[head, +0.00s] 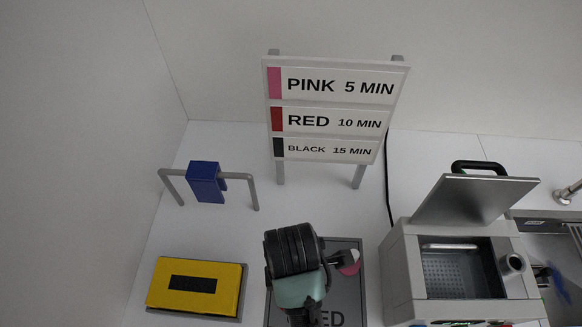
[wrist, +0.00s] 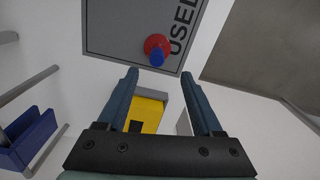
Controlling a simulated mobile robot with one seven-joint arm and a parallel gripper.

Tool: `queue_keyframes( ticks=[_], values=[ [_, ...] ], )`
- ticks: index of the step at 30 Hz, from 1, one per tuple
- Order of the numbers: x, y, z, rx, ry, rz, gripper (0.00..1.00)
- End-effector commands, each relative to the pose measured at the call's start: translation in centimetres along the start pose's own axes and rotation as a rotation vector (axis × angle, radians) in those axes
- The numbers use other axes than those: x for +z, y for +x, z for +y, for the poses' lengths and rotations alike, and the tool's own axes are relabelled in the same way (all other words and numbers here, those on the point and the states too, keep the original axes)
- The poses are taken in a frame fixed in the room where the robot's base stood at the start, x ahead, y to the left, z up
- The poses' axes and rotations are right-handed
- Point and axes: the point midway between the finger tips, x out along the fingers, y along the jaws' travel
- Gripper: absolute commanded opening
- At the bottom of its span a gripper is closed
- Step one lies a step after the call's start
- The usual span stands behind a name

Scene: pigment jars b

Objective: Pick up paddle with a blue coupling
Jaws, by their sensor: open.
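A round red piece (wrist: 153,43) with a short blue end (wrist: 157,59) is on the grey mat marked USED in the wrist view; this blue end may be the coupling, and a paddle shape cannot be made out. My gripper (wrist: 160,74) is open, with nothing between its fingertips; the red piece lies just beyond them. In the head view my arm covers part of the grey mat (head: 352,296), and my gripper (head: 343,259) is small and dark there, beside a pink and white patch (head: 353,268).
A yellow block (head: 196,285) with a black strip lies left. Behind it a blue holder (head: 206,182) hangs on a grey rail. A sign board (head: 333,110) stands at the back. A grey machine (head: 400,275) with a raised lid (head: 475,200) stands right, beside a sink.

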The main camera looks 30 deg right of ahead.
Motion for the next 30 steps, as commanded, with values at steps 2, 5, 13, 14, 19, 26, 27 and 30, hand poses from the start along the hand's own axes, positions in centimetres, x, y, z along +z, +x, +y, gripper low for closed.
queue_keyframes(
  ticks=[2, 5, 13, 14, 19, 26, 27, 30],
  values=[
    [0.0, 2.2, 0.0, -0.002, 0.0, 0.0, 0.68],
    [0.0, 3.6, -0.1, -0.003, 0.001, 0.0, 0.68],
    [-0.1, 6.4, 0.2, 0.005, 0.002, 0.001, 0.68],
    [-0.1, 6.5, 0.2, 0.004, 0.002, 0.001, 0.68],
    [0.0, 8.1, 0.1, 0.001, 0.002, 0.001, 0.68],
    [0.0, 10.9, 0.3, 0.004, 0.001, 0.001, 0.68],
    [0.0, 11.2, 0.3, 0.005, 0.001, 0.001, 0.68],
    [0.0, 11.6, 0.3, 0.007, 0.001, 0.001, 0.68]
  ],
)
